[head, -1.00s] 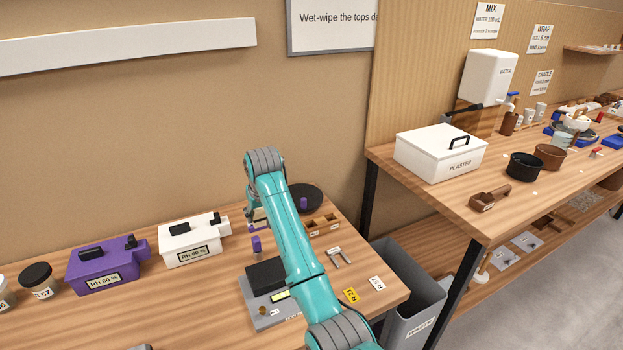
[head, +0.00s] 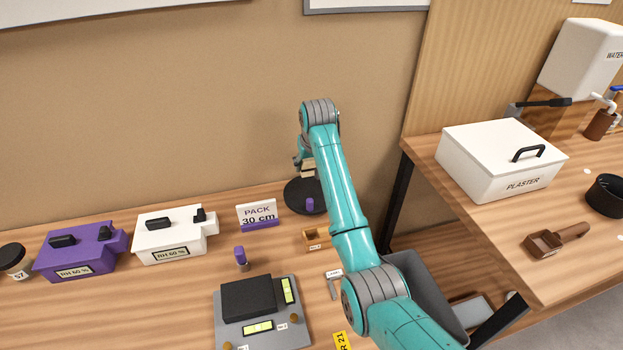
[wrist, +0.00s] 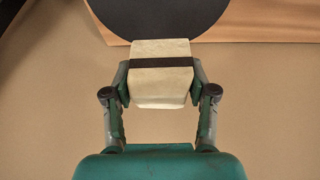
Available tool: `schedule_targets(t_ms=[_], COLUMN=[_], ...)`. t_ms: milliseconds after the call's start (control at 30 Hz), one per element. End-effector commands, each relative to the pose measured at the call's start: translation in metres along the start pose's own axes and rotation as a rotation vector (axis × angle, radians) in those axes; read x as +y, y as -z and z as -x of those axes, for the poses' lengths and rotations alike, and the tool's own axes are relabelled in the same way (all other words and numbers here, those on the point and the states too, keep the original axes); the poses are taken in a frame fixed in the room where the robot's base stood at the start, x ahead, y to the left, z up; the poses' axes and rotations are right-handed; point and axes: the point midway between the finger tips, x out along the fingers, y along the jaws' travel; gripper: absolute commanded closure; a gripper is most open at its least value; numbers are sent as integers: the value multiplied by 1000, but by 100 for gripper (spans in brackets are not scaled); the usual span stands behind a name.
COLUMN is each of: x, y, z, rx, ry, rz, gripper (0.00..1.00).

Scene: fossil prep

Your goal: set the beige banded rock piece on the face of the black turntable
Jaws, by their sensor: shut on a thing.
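The beige banded rock piece (wrist: 160,88) is pale with one dark band across it. My gripper (wrist: 160,84) is shut on its two sides in the wrist view. In the head view the piece (head: 308,170) shows beside my arm, partly hidden by the gripper and arm. The black turntable (head: 294,198) is a round dark disc at the back of the left bench, partly covered by my arm. In the wrist view the turntable (wrist: 160,16) fills the top, past the far end of the piece. The piece appears above the disc; I cannot tell whether they touch.
A small purple item (head: 310,204) stands at the turntable. A PACK 30 cm sign (head: 257,213), a white box (head: 170,240), a purple box (head: 75,252) and a grey device (head: 262,315) share the bench. A small wooden tray (head: 314,238) lies in front of the turntable.

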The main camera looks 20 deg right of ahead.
Motion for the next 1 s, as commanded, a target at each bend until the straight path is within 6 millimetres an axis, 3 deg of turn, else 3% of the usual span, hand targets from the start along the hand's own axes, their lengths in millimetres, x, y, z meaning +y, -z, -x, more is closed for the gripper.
schedule_targets(t_ms=[500,900,933,1000], x=[0,0,0,0], y=[-23,-24,-25,-25], z=[-56,-60,-60,-60], rx=[0,3,2,2], ry=[0,0,0,0], rz=[0,0,0,0], gripper=[91,91,38,21])
